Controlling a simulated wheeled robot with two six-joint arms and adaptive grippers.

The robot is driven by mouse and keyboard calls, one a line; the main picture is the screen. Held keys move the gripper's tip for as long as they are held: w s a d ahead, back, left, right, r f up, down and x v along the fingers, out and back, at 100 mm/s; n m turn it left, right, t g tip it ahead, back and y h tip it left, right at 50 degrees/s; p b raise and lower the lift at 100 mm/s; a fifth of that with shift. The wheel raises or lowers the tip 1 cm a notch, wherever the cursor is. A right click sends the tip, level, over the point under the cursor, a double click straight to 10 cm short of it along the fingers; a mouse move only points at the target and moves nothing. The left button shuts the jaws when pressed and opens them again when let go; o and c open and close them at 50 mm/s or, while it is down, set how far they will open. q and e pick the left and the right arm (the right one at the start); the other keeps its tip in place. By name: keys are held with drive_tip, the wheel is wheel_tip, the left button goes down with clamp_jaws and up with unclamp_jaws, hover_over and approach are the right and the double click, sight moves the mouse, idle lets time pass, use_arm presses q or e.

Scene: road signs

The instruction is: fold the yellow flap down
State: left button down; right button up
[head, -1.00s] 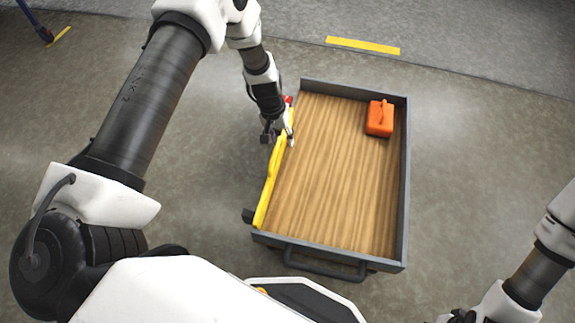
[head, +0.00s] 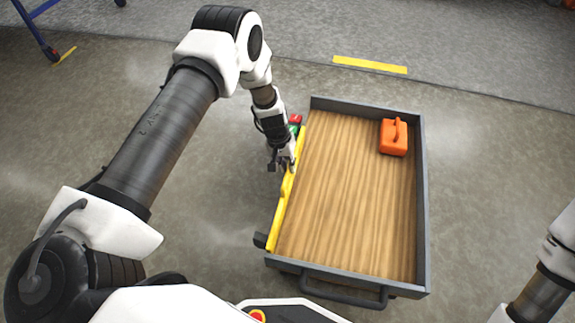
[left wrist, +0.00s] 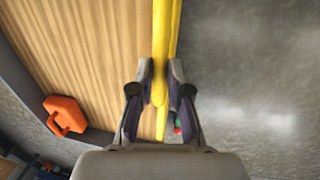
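The yellow flap (head: 278,222) runs along the left side of a grey cart with a wooden deck (head: 345,200). It looks raised along that edge, and it also shows as a yellow strip in the left wrist view (left wrist: 161,35). My left gripper (head: 287,168) is at the flap's upper part. In the left wrist view my left gripper (left wrist: 161,72) has one finger on each side of the yellow flap, close against it. Part of the flap is hidden by the gripper. My right gripper is out of view; only part of the right arm shows at lower right.
An orange canister (head: 394,137) stands at the deck's far right corner and also shows in the left wrist view (left wrist: 65,115). Red and green parts (head: 295,121) sit beside the flap's far end. A grey handle (head: 343,297) is at the cart's near end.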

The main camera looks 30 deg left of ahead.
use_arm(q)
drive_tip(key=s+a+f+h+b, duration=0.1)
drive_tip(key=a+f+h+b, duration=0.1)
drive_tip(key=a+b, duration=0.4)
drive_tip(key=s+a+f+t+h+b, duration=0.1)
drive_tip(key=s+a+f+h+b, duration=0.1)
drive_tip(key=a+f+b, duration=0.3)
drive_tip(key=shift+s+a+h+b, duration=0.25)
drive_tip(key=shift+a+b, duration=0.5)
drive_tip(key=shift+b, duration=1.45)
drive_tip(key=shift+a+f, duration=0.15)
drive_tip(key=c, duration=1.1)
unclamp_jaws()
drive_tip(key=shift+a+f, duration=0.1)
drive_tip(key=shift+a, duration=0.05)
drive_tip(key=shift+c, duration=0.2)
drive_tip(key=shift+w, duration=0.1)
